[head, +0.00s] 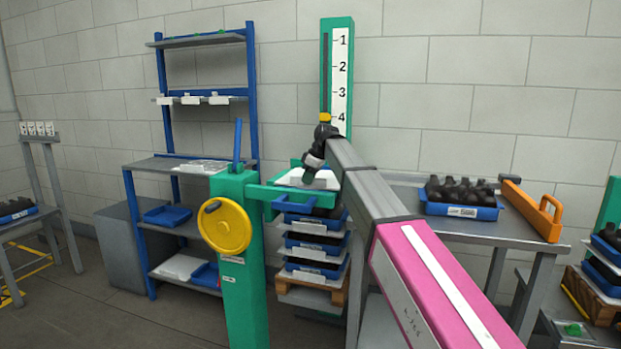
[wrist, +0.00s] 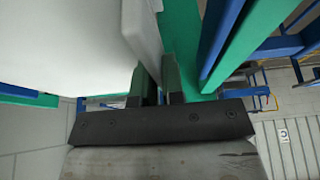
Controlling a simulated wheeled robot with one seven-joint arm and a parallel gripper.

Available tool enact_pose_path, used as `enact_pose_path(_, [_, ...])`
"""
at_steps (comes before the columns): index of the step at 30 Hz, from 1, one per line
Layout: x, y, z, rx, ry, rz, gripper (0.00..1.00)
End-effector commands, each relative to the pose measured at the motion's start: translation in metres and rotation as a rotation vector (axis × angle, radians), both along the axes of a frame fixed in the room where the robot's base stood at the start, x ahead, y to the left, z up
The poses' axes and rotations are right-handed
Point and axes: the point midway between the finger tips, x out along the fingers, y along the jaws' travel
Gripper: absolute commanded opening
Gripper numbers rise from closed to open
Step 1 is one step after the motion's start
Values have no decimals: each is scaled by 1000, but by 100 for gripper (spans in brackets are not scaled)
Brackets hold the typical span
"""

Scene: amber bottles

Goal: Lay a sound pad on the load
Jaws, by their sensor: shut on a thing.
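My gripper (wrist: 158,85) is shut on the edge of a white pad (wrist: 75,40), which fills the upper left of the wrist view. In the head view my gripper (head: 309,178) is at the end of my pink and grey arm, with the pad (head: 328,182) level in front of it. The pad is above the load, a stack of blue trays (head: 313,254) with pale sheets between them, on a wooden pallet (head: 311,287). Dark bottles show in the top tray. I cannot tell whether the pad touches the load, and my arm hides part of the stack's right side.
A green post with a yellow wheel (head: 224,226) stands close left of the stack, its green arm (head: 262,193) reaching beside the pad. A numbered green scale (head: 340,75) stands behind. A blue shelf rack (head: 252,95) is at left. A table at right holds a bottle tray (head: 461,212).

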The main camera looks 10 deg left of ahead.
Motion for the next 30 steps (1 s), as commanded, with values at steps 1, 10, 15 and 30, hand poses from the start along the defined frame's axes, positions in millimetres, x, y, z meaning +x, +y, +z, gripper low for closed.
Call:
enact_pose_path(1, [0,0,-2,0,0,0,0])
enact_pose_path(10, [0,0,-9,0,0,0,0])
enact_pose_path(15, [-1,0,-19,0,0,0,0])
enact_pose_path(30, [0,0,-53,0,0,0,0])
